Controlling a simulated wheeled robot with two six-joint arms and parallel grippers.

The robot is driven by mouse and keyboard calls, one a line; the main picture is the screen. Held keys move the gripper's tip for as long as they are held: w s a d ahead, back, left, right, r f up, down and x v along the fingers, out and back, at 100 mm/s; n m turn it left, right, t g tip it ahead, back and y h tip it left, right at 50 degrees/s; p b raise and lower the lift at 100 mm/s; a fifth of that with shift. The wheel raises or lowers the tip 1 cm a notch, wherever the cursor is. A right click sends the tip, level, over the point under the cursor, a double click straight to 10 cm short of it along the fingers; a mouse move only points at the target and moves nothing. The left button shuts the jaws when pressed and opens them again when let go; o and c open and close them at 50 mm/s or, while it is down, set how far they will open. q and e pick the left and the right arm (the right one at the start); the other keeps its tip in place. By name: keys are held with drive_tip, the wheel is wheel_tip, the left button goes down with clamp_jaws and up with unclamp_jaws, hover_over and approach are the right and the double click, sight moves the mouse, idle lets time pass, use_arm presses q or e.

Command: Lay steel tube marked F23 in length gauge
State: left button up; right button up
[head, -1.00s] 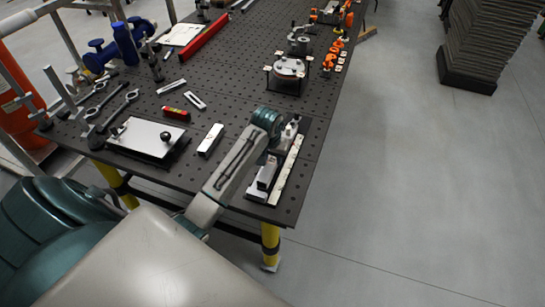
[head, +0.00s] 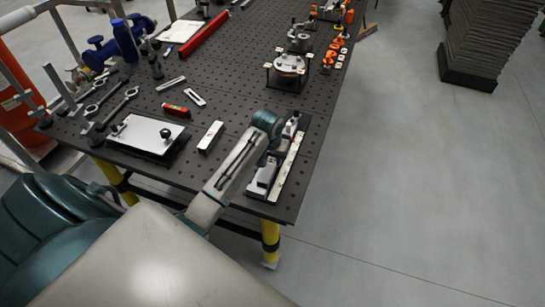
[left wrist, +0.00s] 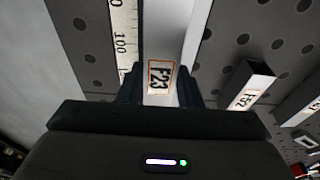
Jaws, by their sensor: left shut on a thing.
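The steel tube marked F23 (left wrist: 160,75) is held between the two fingers of my left gripper (left wrist: 159,92), which is shut on it. In the left wrist view the tube runs alongside the white scale strip of the length gauge (left wrist: 122,40), with a dark gap between them. I cannot tell whether the tube rests on the gauge. In the head view the length gauge (head: 289,168) lies at the table's near right corner. My left wrist is over it and hides most of the gripper and tube. My right gripper is not in view.
Another marked square tube (head: 210,137) lies left of the gauge; it also shows in the wrist view (left wrist: 248,86). A plate on a dark base (head: 146,135), a red level (head: 176,110) and a round fixture (head: 289,65) stand on the perforated table.

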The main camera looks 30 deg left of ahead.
use_arm(q)
drive_tip(key=shift+f, duration=0.25)
drive_tip(key=o, duration=1)
drive_tip(key=shift+o, duration=0.6)
drive_tip(key=shift+o, duration=0.8)
drive_tip(key=shift+r, duration=0.1)
